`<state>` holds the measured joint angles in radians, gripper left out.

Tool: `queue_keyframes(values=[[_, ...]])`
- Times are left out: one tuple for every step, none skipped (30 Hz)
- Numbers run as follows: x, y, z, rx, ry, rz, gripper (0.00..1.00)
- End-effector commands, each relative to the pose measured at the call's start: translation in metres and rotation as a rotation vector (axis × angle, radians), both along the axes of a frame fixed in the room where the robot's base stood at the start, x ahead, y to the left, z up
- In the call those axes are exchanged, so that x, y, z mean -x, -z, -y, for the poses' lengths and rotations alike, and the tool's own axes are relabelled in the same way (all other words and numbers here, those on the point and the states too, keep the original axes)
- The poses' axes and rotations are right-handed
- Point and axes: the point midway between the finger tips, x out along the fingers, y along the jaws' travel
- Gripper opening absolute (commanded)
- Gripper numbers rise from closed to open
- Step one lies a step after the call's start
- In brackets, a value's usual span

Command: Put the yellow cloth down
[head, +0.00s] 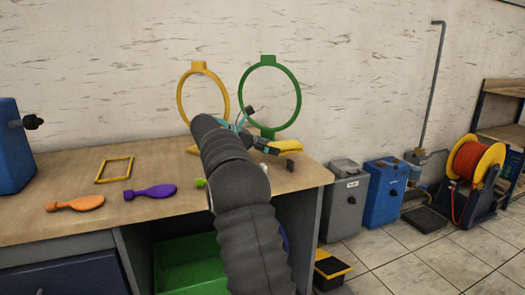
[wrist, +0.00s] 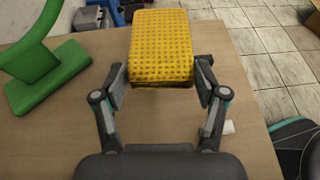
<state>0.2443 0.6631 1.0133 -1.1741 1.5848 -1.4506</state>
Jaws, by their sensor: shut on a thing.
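The yellow cloth (wrist: 161,45) is a textured, block-like pad between the two fingers of my gripper (wrist: 160,82) in the wrist view. My gripper is shut on it, one finger on each side. The cloth is over the wooden table (wrist: 60,140) near its edge. I cannot tell whether it touches the table top. In the head view a small part of the yellow cloth (head: 262,143) shows at the end of my arm, in front of the green ring's stand. My arm hides much of the gripper there.
A green ring on a stand (head: 297,108) and a yellow ring (head: 182,100) stand at the table's back. Grey (head: 343,210) and blue (head: 383,195) boxes stand right of the table.

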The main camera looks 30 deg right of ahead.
Motion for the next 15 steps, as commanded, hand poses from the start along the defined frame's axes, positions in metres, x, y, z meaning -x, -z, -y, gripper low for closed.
queue_keyframes(values=[[-0.009, 0.005, 0.002, -0.001, -0.001, -0.002, 0.43], [-0.013, 0.007, 0.003, 0.000, 0.000, -0.001, 0.43], [-0.019, 0.009, 0.004, 0.000, 0.000, 0.000, 0.43], [-0.022, 0.012, 0.005, 0.000, 0.000, -0.001, 0.43], [-0.026, 0.013, 0.006, 0.000, -0.001, 0.001, 0.43], [-0.030, 0.016, 0.007, 0.000, 0.000, 0.000, 0.43], [-0.032, 0.017, 0.008, 0.000, -0.001, 0.000, 0.43], [-0.034, 0.018, 0.008, 0.000, -0.001, 0.000, 0.43], [-0.036, 0.019, 0.009, 0.000, -0.001, 0.000, 0.43], [-0.038, 0.019, 0.009, 0.000, -0.001, 0.000, 0.43], [-0.039, 0.020, 0.009, 0.000, -0.001, 0.000, 0.43], [-0.039, 0.020, 0.009, 0.000, -0.001, 0.000, 0.43], [-0.040, 0.021, 0.010, 0.000, 0.000, 0.000, 0.43], [-0.042, 0.022, 0.010, 0.000, 0.000, 0.000, 0.43], [-0.044, 0.023, 0.010, 0.000, 0.000, -0.001, 0.43]])
